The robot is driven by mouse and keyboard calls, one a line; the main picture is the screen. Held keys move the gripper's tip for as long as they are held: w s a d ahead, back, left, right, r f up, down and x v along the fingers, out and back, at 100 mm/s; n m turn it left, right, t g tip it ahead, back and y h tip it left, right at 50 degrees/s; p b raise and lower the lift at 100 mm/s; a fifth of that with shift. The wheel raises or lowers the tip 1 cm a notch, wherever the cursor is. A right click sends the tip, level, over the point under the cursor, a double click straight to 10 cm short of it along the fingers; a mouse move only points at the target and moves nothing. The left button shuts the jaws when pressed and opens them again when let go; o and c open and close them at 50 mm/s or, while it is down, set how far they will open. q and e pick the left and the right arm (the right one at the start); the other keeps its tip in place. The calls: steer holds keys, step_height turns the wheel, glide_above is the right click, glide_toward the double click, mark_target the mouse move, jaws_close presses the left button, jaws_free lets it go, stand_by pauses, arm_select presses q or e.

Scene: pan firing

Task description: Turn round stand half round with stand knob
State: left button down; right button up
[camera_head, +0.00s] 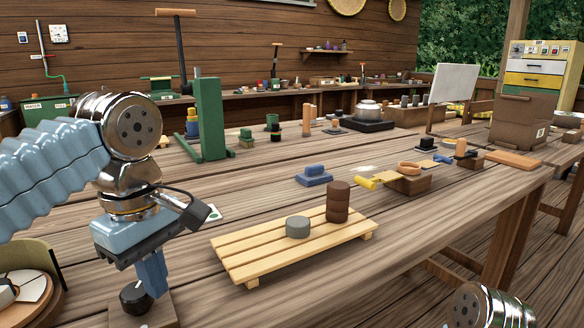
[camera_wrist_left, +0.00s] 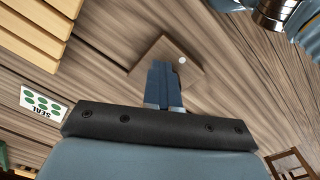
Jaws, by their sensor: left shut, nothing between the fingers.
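The stand knob (camera_head: 136,298) is a small black round knob on a brown wooden block (camera_head: 150,316) at the table's near left. My left gripper (camera_head: 154,280) points down at the knob, its fingers closed together and empty. They look close beside or just over it; I cannot tell whether they touch. My right gripper is not in view.
A slatted wooden board (camera_head: 250,262) with a grey puck (camera_head: 298,227) and a stacked brown cylinder (camera_head: 338,200) lies to the right. A green upright press (camera_head: 209,118) stands behind. A seal card (camera_wrist_left: 43,103) lies nearby. Bare table lies between block and board.

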arm_select(q)
steer(key=shift+f, duration=0.85)
steer(key=shift+s+a+r+p, duration=0.1)
steer(key=shift+p, duration=0.2)
steer(key=shift+s+a+r+p, duration=0.25)
steer(key=shift+s+p, duration=0.3)
steer(key=shift+s, duration=0.05)
steer(key=shift+s+a+p, duration=0.25)
steer(key=shift+s+p, duration=0.05)
steer(key=shift+s+a, duration=0.15)
steer(key=shift+a, duration=0.05)
steer(key=shift+r, duration=0.1)
